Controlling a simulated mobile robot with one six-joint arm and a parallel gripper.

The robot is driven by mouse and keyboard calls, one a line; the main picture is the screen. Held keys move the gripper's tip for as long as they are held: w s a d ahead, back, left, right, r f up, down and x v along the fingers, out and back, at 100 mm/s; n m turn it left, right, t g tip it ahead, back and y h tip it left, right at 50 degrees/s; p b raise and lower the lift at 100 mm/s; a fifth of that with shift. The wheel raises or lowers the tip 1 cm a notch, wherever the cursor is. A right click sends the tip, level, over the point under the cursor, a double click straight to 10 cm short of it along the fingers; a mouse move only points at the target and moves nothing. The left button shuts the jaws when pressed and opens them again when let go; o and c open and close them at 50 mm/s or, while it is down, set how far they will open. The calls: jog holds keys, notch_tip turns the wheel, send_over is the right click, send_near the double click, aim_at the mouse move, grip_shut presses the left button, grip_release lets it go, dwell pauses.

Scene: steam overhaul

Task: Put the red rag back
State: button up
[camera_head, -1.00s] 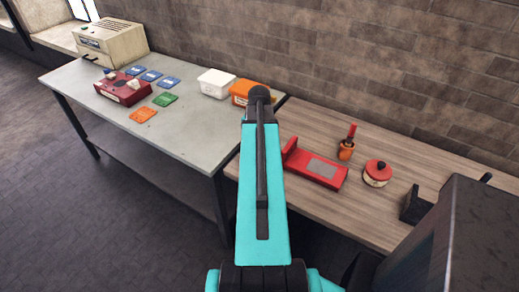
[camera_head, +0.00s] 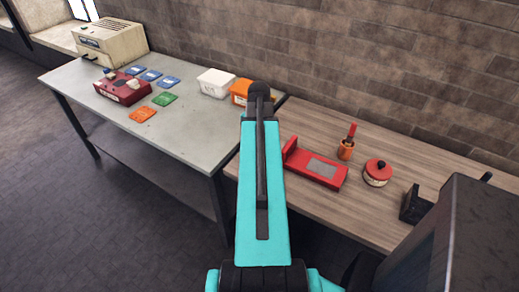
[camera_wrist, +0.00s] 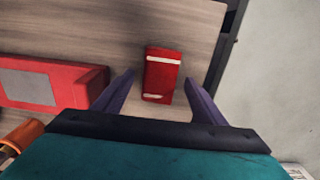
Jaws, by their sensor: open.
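The red rag (camera_wrist: 163,60), a small folded red block with two white stripes, lies on the wooden bench in the wrist view. My gripper (camera_wrist: 160,78) is open, with one dark finger on each side of the rag. The fingers look apart from it; I cannot tell how high they are above the bench. In the head view the rag does not show; my turquoise arm covers that part of the bench.
A red fixture with a grey plate (camera_head: 322,168) lies on the wooden bench (camera_head: 300,206). The grey table (camera_head: 180,128) at left holds a white box (camera_head: 216,83), an orange bin (camera_head: 240,88) and several coloured cards.

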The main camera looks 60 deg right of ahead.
notch_tip(320, 180, up, 11)
jog(key=b, duration=0.2)
dwell(0.6)
dwell(0.8)
